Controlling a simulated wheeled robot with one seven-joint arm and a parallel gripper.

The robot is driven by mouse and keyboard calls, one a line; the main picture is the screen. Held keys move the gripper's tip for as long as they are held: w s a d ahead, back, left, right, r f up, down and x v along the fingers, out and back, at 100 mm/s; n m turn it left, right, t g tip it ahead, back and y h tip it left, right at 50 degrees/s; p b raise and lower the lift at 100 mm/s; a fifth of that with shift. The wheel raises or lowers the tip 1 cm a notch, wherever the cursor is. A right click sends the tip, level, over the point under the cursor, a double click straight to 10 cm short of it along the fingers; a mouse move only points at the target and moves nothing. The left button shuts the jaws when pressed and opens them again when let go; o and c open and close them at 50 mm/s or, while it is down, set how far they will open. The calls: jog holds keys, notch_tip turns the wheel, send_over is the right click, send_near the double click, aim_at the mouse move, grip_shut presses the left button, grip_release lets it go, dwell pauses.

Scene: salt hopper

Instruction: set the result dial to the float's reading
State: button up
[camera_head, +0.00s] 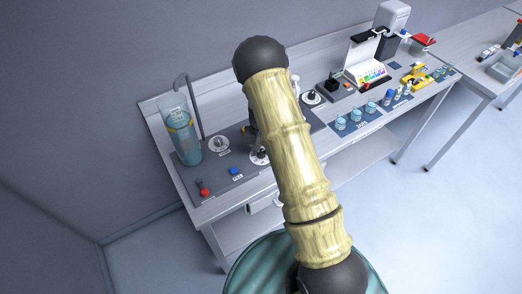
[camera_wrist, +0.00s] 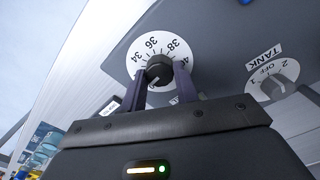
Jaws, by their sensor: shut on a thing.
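The result dial (camera_wrist: 145,45) is a white disc with 34, 36, 38 and a partly covered 40 in the wrist view. Its black knob (camera_wrist: 159,69) sits between the two fingers of my gripper (camera_wrist: 160,82), which is shut on it. A pale mark shows on the knob's lower side, but I cannot tell its setting. In the head view the dial (camera_head: 260,157) is partly behind my arm. The float tube (camera_head: 187,140) stands at the bench's left end, holding bluish liquid and a yellow ring (camera_head: 178,121). Its scale is too small to read.
The TANK dial (camera_wrist: 273,80), marked 1, OFF and 2, is right of the result dial in the wrist view. A blue button (camera_head: 235,171) and a red knob (camera_head: 203,188) lie near the panel's front. Several jars (camera_head: 355,115) and a colour-chart case (camera_head: 368,75) stand right of my arm.

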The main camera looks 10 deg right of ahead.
jog(key=m, duration=0.4)
jog(key=shift+m+b, duration=0.4)
jog(key=m, duration=0.4)
jog(key=shift+m, duration=0.3)
jog(key=o, duration=1)
jog(key=shift+c, duration=0.2)
jog(key=shift+r, duration=0.15)
notch_tip(320, 180, up, 17)
jog(key=b, duration=0.3)
jog(key=shift+b, duration=0.3)
jog(key=shift+r, duration=0.1)
